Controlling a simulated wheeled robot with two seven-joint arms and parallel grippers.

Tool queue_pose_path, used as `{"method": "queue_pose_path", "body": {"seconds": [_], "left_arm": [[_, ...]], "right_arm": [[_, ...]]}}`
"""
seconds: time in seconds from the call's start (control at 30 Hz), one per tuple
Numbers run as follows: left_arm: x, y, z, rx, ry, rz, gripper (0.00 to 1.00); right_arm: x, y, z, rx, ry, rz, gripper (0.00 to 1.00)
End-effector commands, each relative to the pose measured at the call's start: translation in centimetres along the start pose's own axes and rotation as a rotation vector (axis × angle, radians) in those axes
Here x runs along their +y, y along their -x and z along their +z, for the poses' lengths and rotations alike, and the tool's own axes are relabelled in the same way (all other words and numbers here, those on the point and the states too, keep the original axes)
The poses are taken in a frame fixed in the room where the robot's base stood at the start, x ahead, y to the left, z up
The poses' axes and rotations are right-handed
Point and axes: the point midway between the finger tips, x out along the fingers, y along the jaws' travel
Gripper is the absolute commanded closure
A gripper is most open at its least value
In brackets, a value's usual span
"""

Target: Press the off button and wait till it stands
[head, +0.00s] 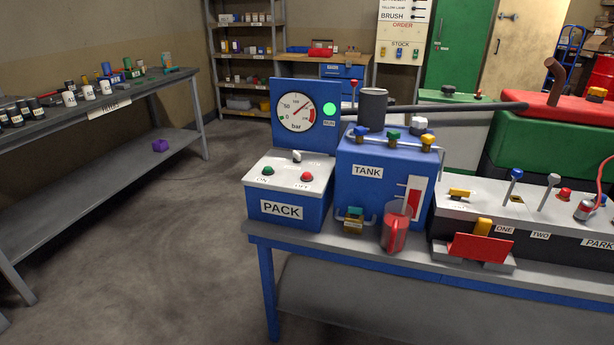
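A blue box labelled PACK (270,215) stands on the bench. Its sloped top carries a green button (268,171) by the word ON and a red button (307,177) by the word OFF. A small grey switch (297,156) sits behind them. A blue panel at the back holds a round bar gauge (308,111). The gauge needle points to the upper right, near the red band. A green lamp (329,110) labelled RUN looks lit. Neither of my grippers is in view.
A blue TANK box (387,176) and a red jug (396,229) stand right of PACK. A black and grey box with levers (520,222) is farther right. A table with bottles (95,110) stands left. Floor between is clear.

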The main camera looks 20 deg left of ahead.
Motion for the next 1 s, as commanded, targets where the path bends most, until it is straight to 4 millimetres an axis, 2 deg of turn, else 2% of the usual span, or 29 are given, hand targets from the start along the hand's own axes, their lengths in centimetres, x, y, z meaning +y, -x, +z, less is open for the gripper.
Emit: {"method": "queue_pose_path", "body": {"seconds": [0.03, 0.2, 1.0], "left_arm": [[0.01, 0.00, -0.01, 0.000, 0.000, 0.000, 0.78], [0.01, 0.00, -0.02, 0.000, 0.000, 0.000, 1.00], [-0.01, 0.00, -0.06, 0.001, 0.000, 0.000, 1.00]], "right_arm": [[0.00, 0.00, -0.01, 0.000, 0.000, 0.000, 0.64], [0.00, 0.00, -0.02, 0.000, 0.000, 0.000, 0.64], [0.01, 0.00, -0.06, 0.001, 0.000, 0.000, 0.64]]}}
